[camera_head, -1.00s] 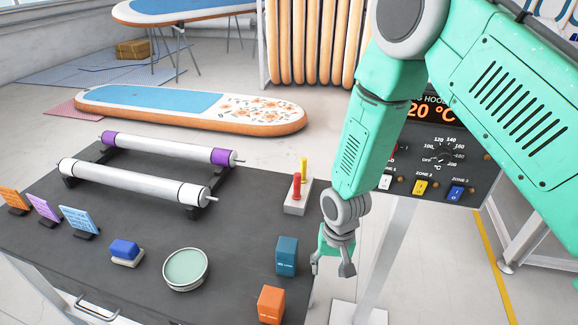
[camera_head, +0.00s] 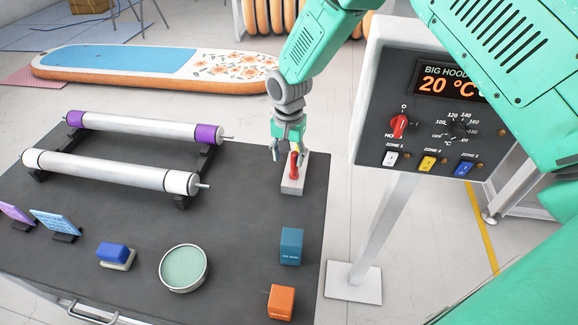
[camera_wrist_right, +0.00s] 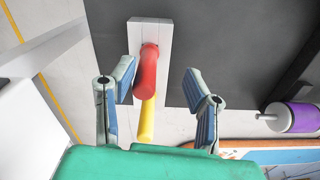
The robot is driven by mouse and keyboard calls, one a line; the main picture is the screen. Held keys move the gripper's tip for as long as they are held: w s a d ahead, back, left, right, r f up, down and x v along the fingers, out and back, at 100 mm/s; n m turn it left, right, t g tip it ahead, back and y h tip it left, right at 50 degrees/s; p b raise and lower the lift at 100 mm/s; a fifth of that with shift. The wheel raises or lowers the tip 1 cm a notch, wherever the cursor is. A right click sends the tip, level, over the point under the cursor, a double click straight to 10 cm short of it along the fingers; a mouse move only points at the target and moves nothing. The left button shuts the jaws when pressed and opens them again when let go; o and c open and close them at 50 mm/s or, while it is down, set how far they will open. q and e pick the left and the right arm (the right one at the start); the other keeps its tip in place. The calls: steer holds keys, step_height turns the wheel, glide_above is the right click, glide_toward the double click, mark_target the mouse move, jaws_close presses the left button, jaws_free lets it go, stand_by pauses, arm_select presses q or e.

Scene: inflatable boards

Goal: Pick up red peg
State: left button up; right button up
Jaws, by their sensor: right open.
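The red peg (camera_head: 294,165) stands upright in a light grey block (camera_head: 291,188) near the right edge of the dark table. In the right wrist view the red peg (camera_wrist_right: 148,68) shows between the open fingers, nearer the left one, with the yellow peg (camera_wrist_right: 146,122) beyond it. My right gripper (camera_head: 289,152) is open, just above and behind the red peg in the head view, and partly hides the yellow peg. In the right wrist view its two blue-padded fingers (camera_wrist_right: 160,95) are spread and hold nothing. My left gripper is not in view.
A teal box (camera_head: 291,246) and an orange box (camera_head: 281,302) stand along the table's right side. A round green-topped tin (camera_head: 183,268) and two rollers (camera_head: 110,171) lie further left. The control panel (camera_head: 430,110) stands right of the table.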

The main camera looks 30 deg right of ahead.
mark_target(295, 167)
steer(key=d+f, duration=0.1)
steer(key=f, duration=0.1)
steer(key=d+f+p, duration=0.1)
steer(key=shift+s+d+f, duration=0.2)
steer(key=shift+d+f, duration=0.15)
steer(key=shift+w+a+f, duration=0.1)
steer(key=shift+a+f, duration=0.15)
steer(key=shift+f, duration=0.8)
steer(key=shift+w+a+f, duration=0.1)
steer(key=shift+a, duration=0.55)
steer(key=shift+r, duration=0.2)
steer(key=c, duration=0.5)
jaws_close()
steer(key=shift+d+f, duration=0.15)
steer(key=shift+d, duration=0.45)
steer(key=shift+r, duration=0.45)
steer(key=r, duration=0.4)
steer(key=r+b, duration=0.1)
steer(key=r, duration=0.2)
steer(key=shift+a+r, duration=0.2)
steer(key=shift+r, duration=0.2)
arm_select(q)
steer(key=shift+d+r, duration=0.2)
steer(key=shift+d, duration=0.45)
arm_select(e)
steer(key=shift+d+r, duration=0.1)
steer(key=shift+r, duration=0.6)
